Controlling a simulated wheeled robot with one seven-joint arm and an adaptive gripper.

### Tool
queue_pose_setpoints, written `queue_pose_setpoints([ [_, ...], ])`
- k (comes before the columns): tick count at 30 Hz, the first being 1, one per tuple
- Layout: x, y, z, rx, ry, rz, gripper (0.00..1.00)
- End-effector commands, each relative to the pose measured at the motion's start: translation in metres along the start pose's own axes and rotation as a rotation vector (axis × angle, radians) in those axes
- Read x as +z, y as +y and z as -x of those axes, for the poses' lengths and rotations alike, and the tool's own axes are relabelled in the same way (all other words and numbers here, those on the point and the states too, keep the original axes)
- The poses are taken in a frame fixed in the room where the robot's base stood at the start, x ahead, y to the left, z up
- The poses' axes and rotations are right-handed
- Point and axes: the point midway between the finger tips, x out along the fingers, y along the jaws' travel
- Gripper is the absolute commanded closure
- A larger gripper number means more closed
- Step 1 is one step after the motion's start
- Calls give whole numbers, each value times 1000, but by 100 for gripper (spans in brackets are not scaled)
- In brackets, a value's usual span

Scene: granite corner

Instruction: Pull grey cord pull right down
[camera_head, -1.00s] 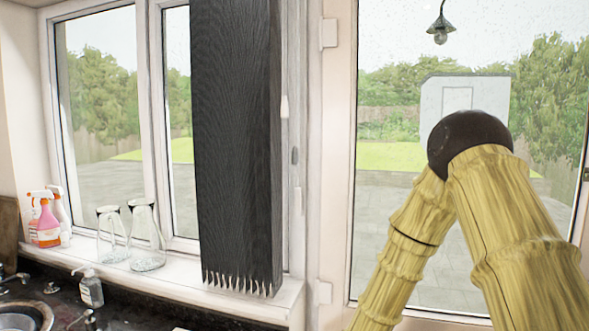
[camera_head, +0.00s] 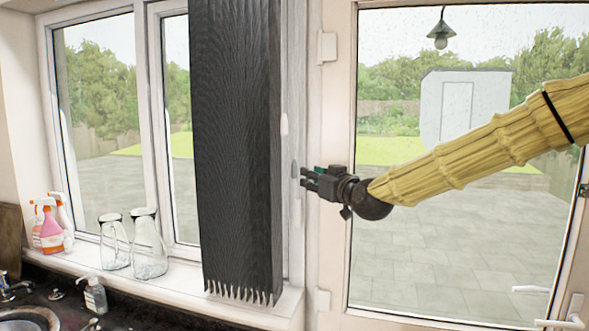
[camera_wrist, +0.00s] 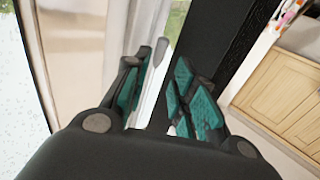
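The grey cord pull (camera_head: 294,170) is a small upright grey piece hanging beside the window frame, right of the dark blind. My gripper (camera_head: 306,178) is just right of it, pointing left, with its fingers apart. In the wrist view, the teal-padded fingers of my gripper (camera_wrist: 156,85) stand open. A slim grey piece, which looks like the cord pull (camera_wrist: 161,52), shows beyond and between the fingertips. I cannot tell whether either finger touches it.
The dark vertical blind (camera_head: 238,150) hangs close on the left. A pale pull (camera_head: 284,124) hangs slightly higher beside it. Glass jugs (camera_head: 148,245) and spray bottles (camera_head: 48,228) stand on the sill. A glazed door (camera_head: 440,250) is behind my arm.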

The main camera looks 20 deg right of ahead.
Motion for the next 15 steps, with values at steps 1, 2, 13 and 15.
queue_pose_setpoints([
  [1, -2, 0, -1, 0, 2, 0, 74],
  [2, -3, 0, -3, 0, 2, 1, 74],
  [13, -3, 0, -37, 0, 0, 0, 74],
  [15, -3, 0, -44, 0, 1, 1, 74],
])
